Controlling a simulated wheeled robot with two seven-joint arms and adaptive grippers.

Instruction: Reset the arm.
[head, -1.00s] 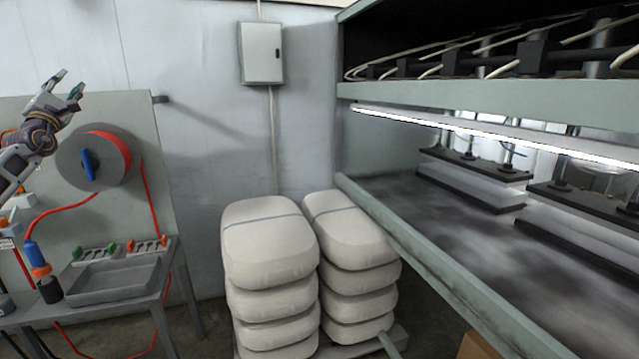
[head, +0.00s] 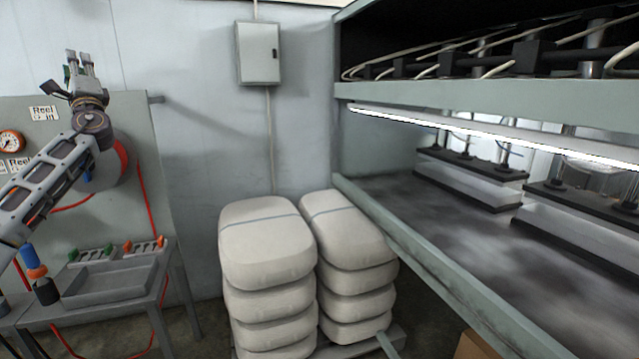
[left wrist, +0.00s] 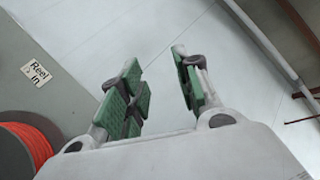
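My left gripper (head: 80,62) is raised at the upper left of the head view, in front of the pale wall and above the reel board. Its fingers point up. In the left wrist view my left gripper (left wrist: 160,95) shows two fingers with green pads, spread apart with nothing between them. My left arm (head: 50,180) reaches up from the left edge and partly covers the red hose reel (head: 122,160). My right gripper and arm are in neither view.
A grey bench tray (head: 110,280) sits at the lower left. The large press (head: 450,290) fills the right side. A grey wall box (head: 258,53) hangs above the sacks.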

